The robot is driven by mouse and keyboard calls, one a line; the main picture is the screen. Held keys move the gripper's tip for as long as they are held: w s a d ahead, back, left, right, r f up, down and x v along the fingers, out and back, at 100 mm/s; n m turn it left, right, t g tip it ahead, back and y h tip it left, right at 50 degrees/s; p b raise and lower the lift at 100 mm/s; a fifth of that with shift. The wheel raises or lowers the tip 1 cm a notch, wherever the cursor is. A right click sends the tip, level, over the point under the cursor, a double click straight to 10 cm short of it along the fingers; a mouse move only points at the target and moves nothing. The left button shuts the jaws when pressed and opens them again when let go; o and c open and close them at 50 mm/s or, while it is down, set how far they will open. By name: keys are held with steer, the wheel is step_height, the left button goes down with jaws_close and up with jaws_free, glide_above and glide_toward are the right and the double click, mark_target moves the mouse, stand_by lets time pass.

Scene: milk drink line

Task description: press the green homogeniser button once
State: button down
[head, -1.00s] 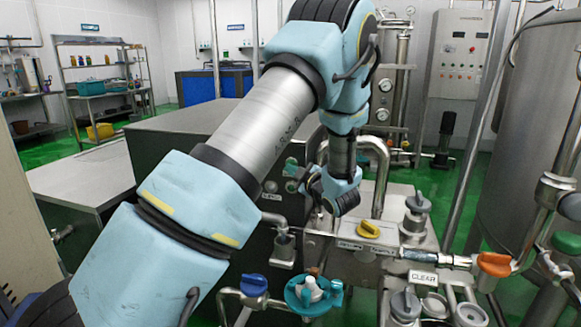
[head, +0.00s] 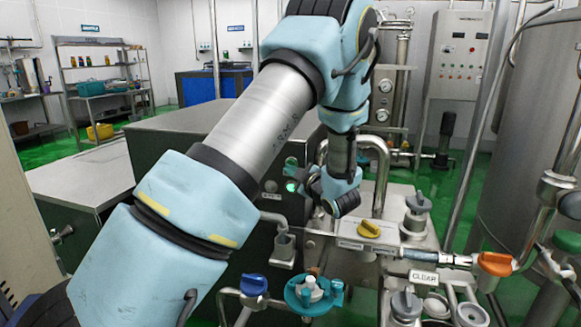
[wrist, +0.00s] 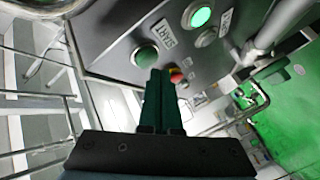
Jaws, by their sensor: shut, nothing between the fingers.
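A round green button (wrist: 145,56) sits on the dark panel in the wrist view, beside a label reading START. My gripper (wrist: 158,74) is shut and empty. Its fingertips are just below the green button in that picture and overlap its lower edge; I cannot tell whether they touch it. A green lamp (wrist: 201,16) glows on the same panel, up and to the right. It also shows lit in the head view (head: 291,187), left of my wrist. My fingers are hard to make out in the head view.
A red button (wrist: 176,76) is just right of my fingertips. A bent steel pipe (head: 383,170) stands close right of my wrist.

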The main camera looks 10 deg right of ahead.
steer(key=shift+s+a, duration=0.1)
steer(key=shift+s, duration=0.1)
steer(key=s, duration=0.1)
steer(key=s+a, duration=0.1)
steer(key=s, duration=0.1)
steer(key=s+a+b, duration=0.1)
steer(key=shift+s+a, duration=0.15)
stand_by(0.4)
steer(key=shift+a, duration=0.1)
stand_by(0.4)
steer(key=a+f+m+g+h, duration=0.3)
steer(key=a+m+g+h, duration=0.2)
steer(key=a+m+g, duration=0.1)
steer(key=s+a+m+g, duration=0.8)
steer(key=s+a, duration=0.6)
steer(key=s, duration=0.5)
steer(key=shift+s+a+g, duration=0.3)
steer(key=shift+a+g, duration=0.1)
steer(key=shift+f, duration=0.1)
